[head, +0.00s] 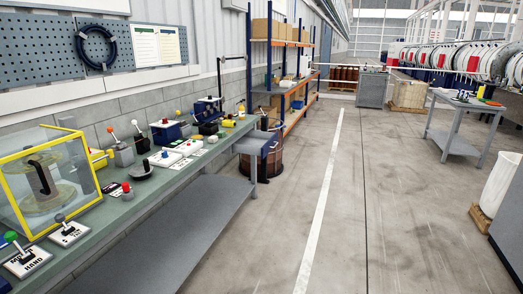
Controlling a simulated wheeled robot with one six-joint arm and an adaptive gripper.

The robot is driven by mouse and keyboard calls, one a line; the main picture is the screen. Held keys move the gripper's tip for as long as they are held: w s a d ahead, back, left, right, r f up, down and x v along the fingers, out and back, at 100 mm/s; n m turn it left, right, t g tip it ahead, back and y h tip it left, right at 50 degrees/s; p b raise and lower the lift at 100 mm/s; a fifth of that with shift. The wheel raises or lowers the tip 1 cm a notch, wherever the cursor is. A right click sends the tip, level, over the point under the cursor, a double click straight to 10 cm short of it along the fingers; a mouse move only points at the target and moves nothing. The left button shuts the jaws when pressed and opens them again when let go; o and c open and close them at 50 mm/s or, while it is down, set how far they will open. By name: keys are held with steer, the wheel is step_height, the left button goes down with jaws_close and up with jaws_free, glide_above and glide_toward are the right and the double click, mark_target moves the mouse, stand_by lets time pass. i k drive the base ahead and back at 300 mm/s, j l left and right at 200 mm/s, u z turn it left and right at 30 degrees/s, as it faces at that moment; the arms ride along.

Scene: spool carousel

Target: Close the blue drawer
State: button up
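A drawer with a blue front (271,150) is at the far end of the long green-topped workbench (205,152). It seems to stick out past the bench's front edge, with a grey part between the bench and the blue front, so it looks open. It is small in the head view, and its handle is hard to make out. My gripper is not in view.
Levers, knobs and small boxes crowd the bench, with a yellow-framed clear case (48,180) at the near left. A brown drum (268,168) stands by the drawer. A grey side table (468,104) stands right. The floor (345,205) between is clear.

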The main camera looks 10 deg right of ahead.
mark_target(259, 143)
steer(key=i, duration=3.3)
steer(key=i+z, duration=0.15)
steer(key=i, duration=0.4)
steer(key=i+j+z, duration=0.15)
steer(key=i, duration=0.4)
